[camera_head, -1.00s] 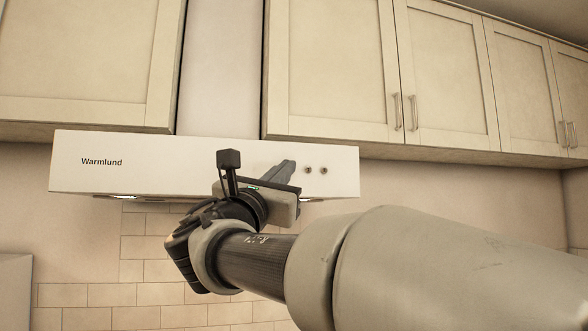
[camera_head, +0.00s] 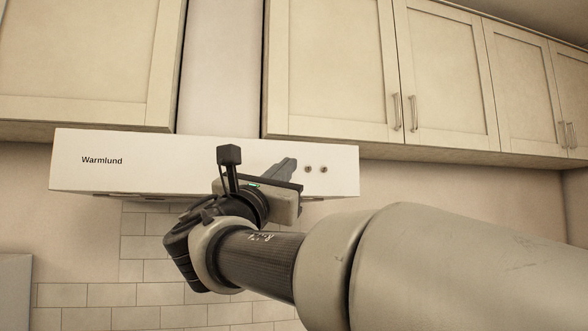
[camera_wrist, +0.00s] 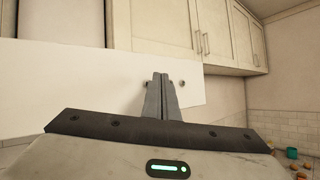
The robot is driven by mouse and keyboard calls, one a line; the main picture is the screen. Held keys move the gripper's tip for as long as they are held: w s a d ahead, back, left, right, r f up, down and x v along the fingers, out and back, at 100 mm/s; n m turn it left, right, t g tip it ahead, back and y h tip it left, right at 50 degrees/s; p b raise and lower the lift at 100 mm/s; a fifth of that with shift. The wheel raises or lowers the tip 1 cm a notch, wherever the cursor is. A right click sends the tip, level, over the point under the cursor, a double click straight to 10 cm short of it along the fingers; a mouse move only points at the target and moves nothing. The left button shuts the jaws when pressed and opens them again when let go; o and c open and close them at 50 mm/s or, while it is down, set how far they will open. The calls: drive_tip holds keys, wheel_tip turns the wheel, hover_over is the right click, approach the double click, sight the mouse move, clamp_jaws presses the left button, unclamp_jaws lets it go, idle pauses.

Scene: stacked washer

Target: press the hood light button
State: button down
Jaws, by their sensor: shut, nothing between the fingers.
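The white range hood (camera_head: 200,165), marked "Warmlund", hangs under the wall cabinets. Two small round dark buttons (camera_head: 308,169) (camera_head: 324,169) show on the right part of its front; one also shows right of the fingers in the wrist view (camera_wrist: 182,83). My gripper (camera_head: 289,163) is shut and empty, its fingertips at the hood front just left of these buttons. In the wrist view the closed fingers (camera_wrist: 160,77) cover part of the panel. Whether they touch a button is hidden. The lamps under the hood look dark.
Cream cabinets (camera_head: 335,65) with bar handles (camera_head: 397,112) sit above the hood. A tiled wall (camera_head: 112,294) lies below. Several small coloured objects (camera_wrist: 292,153) stand far at lower right in the wrist view. The space right of the hood is open.

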drive_tip(key=s+d+b, duration=0.1)
drive_tip(key=s+b, duration=0.1)
drive_tip(key=s, duration=0.3)
drive_tip(key=shift+s+d, duration=0.35)
drive_tip(key=shift+s, duration=0.05)
idle(0.3)
drive_tip(key=s+d+f+m+g+p, duration=0.3)
drive_tip(key=d+f+m+g, duration=0.75)
drive_tip(key=d+f, duration=0.9)
drive_tip(key=s+a+f+m+g+y+p, duration=0.1)
drive_tip(key=s+f+m+y, duration=0.3)
drive_tip(key=s+f+m, duration=0.4)
drive_tip(key=s+a+f+m+g+y+p, duration=0.2)
drive_tip(key=s+f+m, duration=0.6)
drive_tip(key=f, duration=0.5)
drive_tip(key=a+m+g+y, duration=0.1)
drive_tip(key=g+y, duration=0.1)
drive_tip(key=shift+f+g+p, duration=0.3)
drive_tip(key=shift+f+g, duration=0.05)
drive_tip(key=shift+s+m, duration=0.1)
drive_tip(key=shift+m, duration=0.15)
